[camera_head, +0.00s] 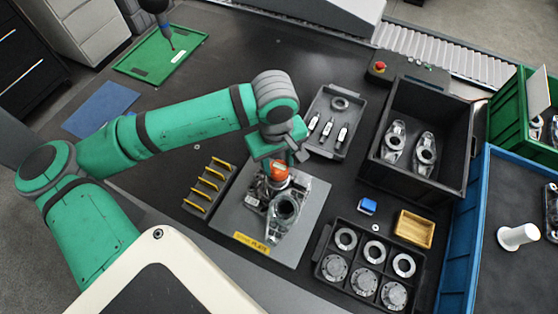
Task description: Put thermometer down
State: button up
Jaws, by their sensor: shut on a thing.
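My gripper (279,163) is above the grey plate, its fingers partly hidden by my green wrist. It is shut on a small orange-topped thing (280,173), which seems to be the thermometer; its lower part is hard to make out. It is right over or beside a metal bracket part (284,212) with a round bore, on the grey plate (236,219) with a yellow label. I cannot tell whether the orange-topped thing touches the part or the plate.
A rack with yellow strips (208,186) stands left of the plate. A grey tray (345,101) of probes, a black bin (441,101), a ring tray (327,240), a blue block (367,206) and a yellow tray (414,228) stand right.

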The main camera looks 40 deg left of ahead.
jog(key=shift+s+f, duration=0.15)
jog(key=o, duration=1.1)
jog(key=shift+a, duration=0.1)
